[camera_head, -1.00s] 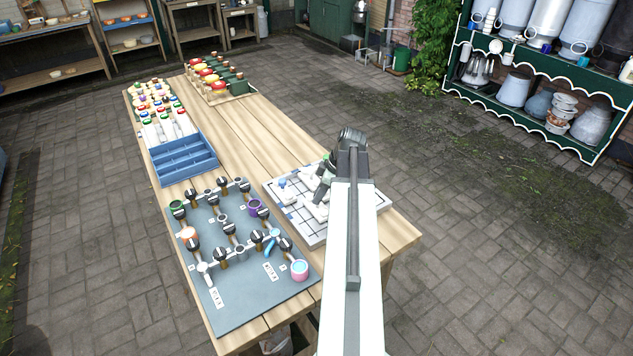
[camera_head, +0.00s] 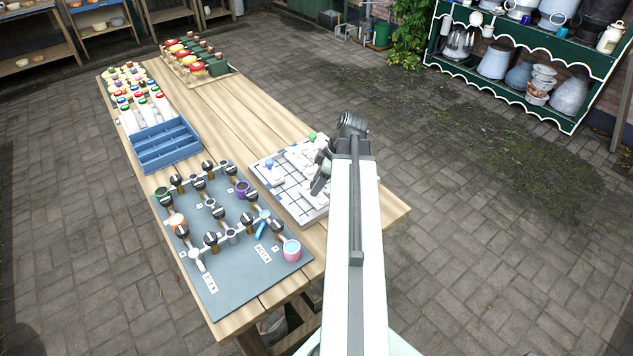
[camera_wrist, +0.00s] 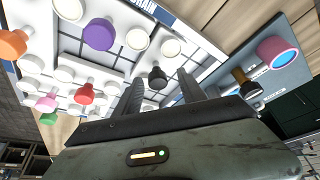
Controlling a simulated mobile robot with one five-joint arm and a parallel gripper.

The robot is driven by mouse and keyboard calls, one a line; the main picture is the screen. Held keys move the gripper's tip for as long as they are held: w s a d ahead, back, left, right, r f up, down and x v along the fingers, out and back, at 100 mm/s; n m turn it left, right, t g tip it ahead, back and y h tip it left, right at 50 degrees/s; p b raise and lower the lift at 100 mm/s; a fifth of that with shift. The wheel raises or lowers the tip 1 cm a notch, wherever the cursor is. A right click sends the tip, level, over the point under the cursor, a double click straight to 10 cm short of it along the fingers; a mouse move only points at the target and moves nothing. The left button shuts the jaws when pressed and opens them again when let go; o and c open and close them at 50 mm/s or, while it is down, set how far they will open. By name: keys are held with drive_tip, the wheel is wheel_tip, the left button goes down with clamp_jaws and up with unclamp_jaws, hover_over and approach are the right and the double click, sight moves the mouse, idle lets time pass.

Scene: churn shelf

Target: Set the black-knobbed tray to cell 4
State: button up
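The tray board (camera_head: 262,178), a white gridded panel, lies at the right edge of the table. It carries white trays with coloured knobs. The black-knobbed tray's black knob (camera_wrist: 157,77) shows in the wrist view, between and just beyond my fingertips, and its white body is partly hidden. My gripper (camera_head: 322,180) is over the board's right part in the head view. In the wrist view my gripper (camera_wrist: 161,90) is open, with two grey fingers apart and nothing clearly clamped. Cell numbers cannot be read.
Near trays have a purple knob (camera_wrist: 98,35), red knob (camera_wrist: 84,93) and orange knob (camera_wrist: 12,43). A valve panel (camera_head: 245,285) with pipes and black knobs lies in front of the board. A blue divided box (camera_head: 165,146) stands behind. Bare planks (camera_head: 225,115) lie between.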

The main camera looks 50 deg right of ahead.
drive_tip(key=shift+r, duration=0.1)
drive_tip(key=shift+d+r+p, duration=0.1)
drive_tip(key=shift+r+p, duration=0.25)
drive_tip(key=shift+p, duration=0.1)
drive_tip(key=p+v, duration=0.6)
drive_tip(key=v, duration=0.1)
drive_tip(key=shift+s+f, duration=0.1)
